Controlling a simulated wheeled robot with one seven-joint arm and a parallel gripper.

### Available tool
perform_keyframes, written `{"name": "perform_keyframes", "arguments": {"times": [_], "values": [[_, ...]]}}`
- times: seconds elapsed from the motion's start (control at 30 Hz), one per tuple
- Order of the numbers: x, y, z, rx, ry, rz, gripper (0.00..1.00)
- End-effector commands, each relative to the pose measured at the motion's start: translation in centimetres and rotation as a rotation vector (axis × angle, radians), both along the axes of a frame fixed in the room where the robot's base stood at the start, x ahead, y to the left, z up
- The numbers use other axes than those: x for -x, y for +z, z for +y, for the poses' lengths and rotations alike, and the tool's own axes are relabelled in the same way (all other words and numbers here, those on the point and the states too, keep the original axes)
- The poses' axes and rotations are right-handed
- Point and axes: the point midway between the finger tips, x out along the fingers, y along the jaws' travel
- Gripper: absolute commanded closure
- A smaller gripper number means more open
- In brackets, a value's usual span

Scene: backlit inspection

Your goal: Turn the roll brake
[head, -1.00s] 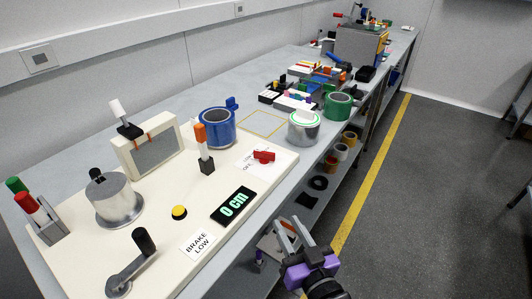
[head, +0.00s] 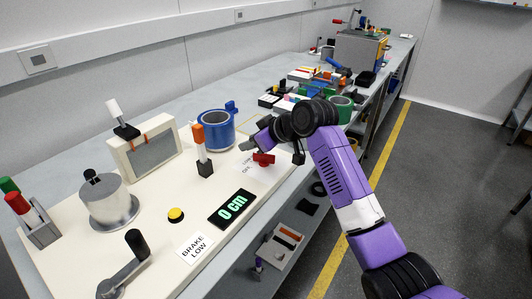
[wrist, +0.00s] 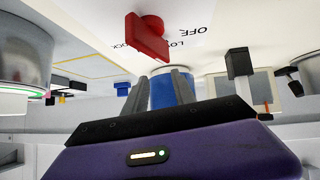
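A red knob (head: 264,159) sits on a white label on the cream board (head: 150,200). In the wrist view the red knob (wrist: 147,38) is large, beside printed words; "OFF" is readable and the others are partly hidden. My gripper (head: 255,138) is just behind the knob in the head view. In the wrist view my gripper (wrist: 163,88) has its two fingers apart, with nothing between them. The fingertips lie short of the knob, with no visible contact. A small plate (head: 194,247) reads "BRAKE LOW".
An orange-topped lever (head: 199,145) and a blue tape roll (head: 215,130) stand left of the gripper. A display (head: 232,209) shows "0 cm". A yellow button (head: 176,215), a silver roll (head: 108,200) and a black-handled crank (head: 126,266) are also on the board.

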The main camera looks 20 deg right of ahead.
Motion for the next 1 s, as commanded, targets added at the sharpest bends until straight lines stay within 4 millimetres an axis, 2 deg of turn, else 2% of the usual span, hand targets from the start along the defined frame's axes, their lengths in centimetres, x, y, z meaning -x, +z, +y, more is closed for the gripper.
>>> {"name": "perform_keyframes", "arguments": {"times": [0.03,0.17,0.3,0.5,0.67,1.0], "values": [[-0.2,0.9,-0.7,0.042,0.038,0.045,0.68],[0.7,2.5,-2.1,0.132,0.141,0.175,0.68],[2.6,4.5,-3.8,0.213,0.248,0.305,0.68],[5.4,5.9,-5.2,0.277,0.363,0.426,0.68],[5.7,5.0,-5.1,0.285,0.382,0.448,0.68],[4.6,0.4,-3.4,0.284,0.381,0.445,0.68]]}}
